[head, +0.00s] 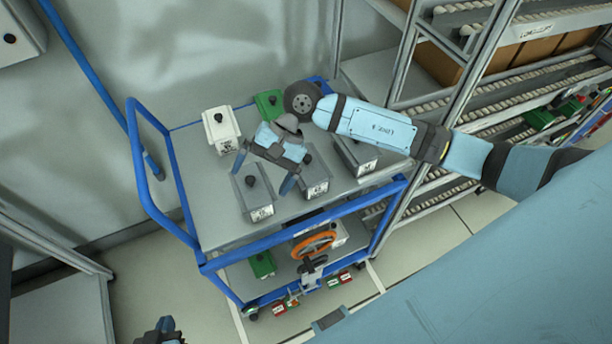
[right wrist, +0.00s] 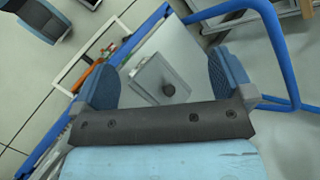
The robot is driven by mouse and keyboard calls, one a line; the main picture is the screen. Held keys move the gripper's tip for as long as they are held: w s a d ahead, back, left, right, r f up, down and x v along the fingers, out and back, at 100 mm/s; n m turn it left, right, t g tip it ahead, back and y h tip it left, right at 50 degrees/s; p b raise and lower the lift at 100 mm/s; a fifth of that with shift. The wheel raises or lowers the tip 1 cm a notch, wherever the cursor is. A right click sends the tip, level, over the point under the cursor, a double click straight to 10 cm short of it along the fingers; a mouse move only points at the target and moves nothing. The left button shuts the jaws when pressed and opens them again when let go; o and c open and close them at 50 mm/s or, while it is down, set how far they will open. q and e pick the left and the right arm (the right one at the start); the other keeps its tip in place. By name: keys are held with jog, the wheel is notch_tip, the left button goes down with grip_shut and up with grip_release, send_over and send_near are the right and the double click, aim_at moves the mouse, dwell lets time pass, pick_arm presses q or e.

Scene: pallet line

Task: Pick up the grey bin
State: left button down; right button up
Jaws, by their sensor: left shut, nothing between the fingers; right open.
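Three grey bins with black knobs and white labels stand on the top shelf of the blue-framed cart (head: 187,170). The front-left grey bin (head: 262,202) is nearest below my right gripper (head: 263,174); another grey bin (head: 316,184) is beside it, and a third grey bin (head: 362,160) is further right, partly behind my arm. My right gripper is open and empty above the front-left bin. In the right wrist view a grey bin (right wrist: 150,77) shows between the two open fingers, with its knob towards the palm. My left gripper (head: 160,328) is shut and empty at the bottom left, away from the cart.
A white bin (head: 221,127) and a green bin (head: 268,102) also stand on the top shelf. The lower shelf holds a green bin (head: 263,264) and an orange handwheel (head: 314,244). A roller rack (head: 470,130) stands at the right, close to my right arm.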

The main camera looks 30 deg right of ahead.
aim_at(307, 157)
jog(key=w+d+r+n+t+h, duration=0.1)
jog(key=w+d+n+h, duration=0.25)
jog(key=d, duration=0.35)
jog(key=w+d+n+t+h, duration=0.2)
jog(key=w+d+h, duration=0.1)
jog(key=d+h, duration=0.25)
jog(key=f, duration=0.5)
jog(key=d+f, duration=0.1)
jog(key=f, duration=0.2)
jog(key=shift+w+p, duration=0.2)
jog(key=shift+p, duration=0.15)
jog(key=f+p, duration=0.1)
jog(key=f, duration=0.1)
jog(key=f+p, duration=0.1)
jog(key=f, duration=0.2)
jog(key=shift+w+d, duration=0.1)
jog(key=shift+d, duration=0.1)
jog(key=shift+f, duration=0.25)
jog(key=shift+w+r, duration=0.1)
jog(key=c, duration=1.8)
